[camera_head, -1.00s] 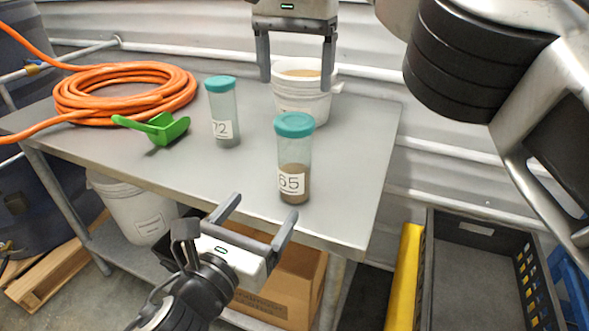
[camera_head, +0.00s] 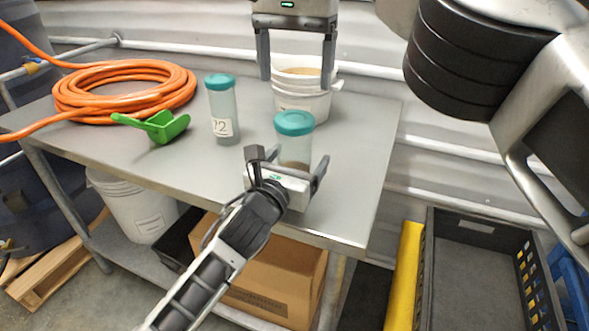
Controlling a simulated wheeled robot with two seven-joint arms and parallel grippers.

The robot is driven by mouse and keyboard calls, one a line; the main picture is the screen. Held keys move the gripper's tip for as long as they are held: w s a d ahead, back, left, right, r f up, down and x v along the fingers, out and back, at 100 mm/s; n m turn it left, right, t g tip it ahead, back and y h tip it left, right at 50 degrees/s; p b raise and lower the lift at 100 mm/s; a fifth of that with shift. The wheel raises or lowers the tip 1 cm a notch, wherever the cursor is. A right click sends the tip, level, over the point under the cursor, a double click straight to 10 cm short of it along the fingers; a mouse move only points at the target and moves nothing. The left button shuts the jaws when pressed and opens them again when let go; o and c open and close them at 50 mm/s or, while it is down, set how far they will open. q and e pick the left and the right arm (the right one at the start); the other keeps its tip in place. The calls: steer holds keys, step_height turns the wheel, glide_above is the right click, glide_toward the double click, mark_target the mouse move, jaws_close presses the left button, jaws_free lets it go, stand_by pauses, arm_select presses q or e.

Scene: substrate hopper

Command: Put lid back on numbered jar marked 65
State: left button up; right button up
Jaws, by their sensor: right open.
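The jar marked 65 (camera_head: 296,147) stands upright near the table's front edge, brown substrate inside. A teal lid (camera_head: 294,122) sits on its top. Its label is hidden behind my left gripper (camera_head: 288,158), which is open, its fingers spread wider than the jar, low at the jar's front; I cannot tell whether the jar is between them. My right gripper (camera_head: 296,84) is open and empty, pointing down above the table, in front of a white bucket. A second teal-lidded jar (camera_head: 222,108), its label partly readable as 72, stands to the left.
The white bucket (camera_head: 301,103) with tan contents stands behind the jar. A green scoop (camera_head: 163,127) and coiled orange hose (camera_head: 125,90) lie on the left of the metal table (camera_head: 185,160). The table's right part is clear. A black crate (camera_head: 470,262) is on the floor at right.

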mark_target(294, 118)
arm_select(q)
steer(key=shift+w+d, duration=0.15)
steer(key=shift+w, duration=0.15)
steer(key=shift+c, duration=0.3)
jaws_close()
arm_select(e)
steer(key=shift+f, duration=0.1)
stand_by(0.3)
steer(key=shift+f, duration=3.95)
